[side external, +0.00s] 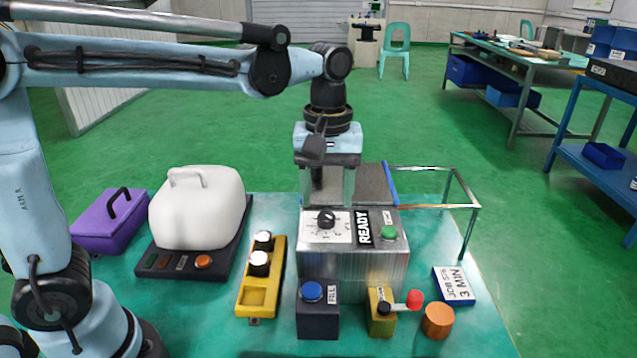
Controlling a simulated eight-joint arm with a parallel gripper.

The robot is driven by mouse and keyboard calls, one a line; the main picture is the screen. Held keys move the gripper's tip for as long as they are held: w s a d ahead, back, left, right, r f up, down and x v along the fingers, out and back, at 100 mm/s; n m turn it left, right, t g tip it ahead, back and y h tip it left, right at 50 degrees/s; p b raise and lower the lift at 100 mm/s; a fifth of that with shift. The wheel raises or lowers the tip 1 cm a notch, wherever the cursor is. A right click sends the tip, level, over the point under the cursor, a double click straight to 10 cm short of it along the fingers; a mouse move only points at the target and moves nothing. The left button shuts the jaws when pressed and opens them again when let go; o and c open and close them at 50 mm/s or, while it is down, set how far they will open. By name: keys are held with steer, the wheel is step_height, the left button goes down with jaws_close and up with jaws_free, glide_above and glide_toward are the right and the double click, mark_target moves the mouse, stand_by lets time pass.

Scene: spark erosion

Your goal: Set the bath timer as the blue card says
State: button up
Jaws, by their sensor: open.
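The timer is a black knob (326,219) on a white dial plate (340,234), on top of a grey metal box (350,275). The dial's marks are too small to read surely. A blue and white card (455,285) lies on the bench at the right; it reads "3 MIN" with a smaller job line. My gripper (327,201) points down above the back part of the box, just behind or above the knob. Its two fingers are apart with nothing visible between them. I cannot tell whether they touch the box.
The box also carries a READY label (363,227) and a green button (389,232). In front stand a blue FILL button (312,292), a red-knobbed lever (414,299) and an orange cylinder (437,320). A yellow holder (260,285) and white-covered unit (197,208) are left. A metal frame (462,206) stands right.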

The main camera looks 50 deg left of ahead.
mark_target(327, 215)
steer(key=shift+f, duration=1.9)
steer(key=c, duration=1.1)
steer(key=shift+o, duration=0.2)
